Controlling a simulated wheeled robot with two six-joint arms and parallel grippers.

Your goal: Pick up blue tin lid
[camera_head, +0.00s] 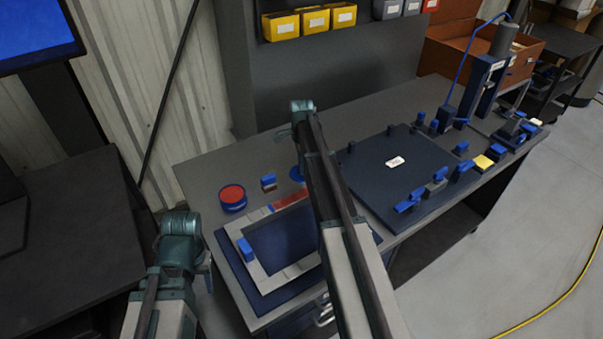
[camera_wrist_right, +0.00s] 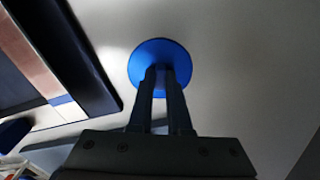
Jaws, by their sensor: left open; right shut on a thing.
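The blue tin lid (camera_wrist_right: 160,52) is a flat round blue disc in the right wrist view. In the head view only its left edge (camera_head: 295,174) shows beside my right arm. My right gripper (camera_wrist_right: 161,72) is shut on the lid, with both fingertips close together at its near side. I cannot tell whether the lid is lifted off the grey bench top. My left gripper (camera_head: 207,275) is open, off the left front of the bench, with its fingers mostly hidden.
A round blue tin with a red top (camera_head: 232,195) stands left of the lid. A light frame (camera_head: 255,272) on a dark mat lies in front. A dark board (camera_head: 385,165) with blue clamps lies to the right. Yellow bins (camera_head: 280,27) hang behind.

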